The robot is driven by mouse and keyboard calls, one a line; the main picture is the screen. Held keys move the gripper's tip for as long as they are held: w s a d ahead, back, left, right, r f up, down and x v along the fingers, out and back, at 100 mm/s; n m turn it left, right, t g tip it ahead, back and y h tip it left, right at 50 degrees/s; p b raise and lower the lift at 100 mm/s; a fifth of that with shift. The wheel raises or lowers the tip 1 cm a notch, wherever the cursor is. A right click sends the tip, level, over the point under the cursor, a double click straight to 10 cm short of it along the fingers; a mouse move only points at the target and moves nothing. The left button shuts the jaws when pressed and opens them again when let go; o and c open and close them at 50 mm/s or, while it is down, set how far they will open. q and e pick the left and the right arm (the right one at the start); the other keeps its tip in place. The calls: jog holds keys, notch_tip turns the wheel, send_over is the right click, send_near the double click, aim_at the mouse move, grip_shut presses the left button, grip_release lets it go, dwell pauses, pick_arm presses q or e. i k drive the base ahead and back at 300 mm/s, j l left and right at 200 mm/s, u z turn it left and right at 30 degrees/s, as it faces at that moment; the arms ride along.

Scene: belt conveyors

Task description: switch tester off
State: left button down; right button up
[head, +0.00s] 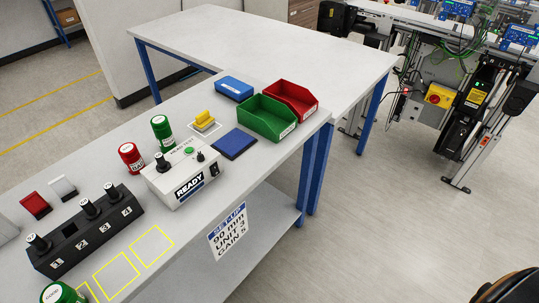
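The tester (178,170) is a white box on the bench with a dark display reading "READY". Its top has two black knobs and a lit-looking green button (189,151). Neither of my grippers shows in the head view.
A black block (85,232) with numbered slots holds black-knobbed plugs left of the tester. Red (131,157) and green (162,130) cans stand behind it. A blue pad (235,144), green bin (266,118) and red bin (291,98) lie to the right.

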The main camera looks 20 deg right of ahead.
aim_at(214, 171)
jog(key=l, duration=1.1)
jog(key=i+l, duration=0.15)
jog(key=l, duration=0.95)
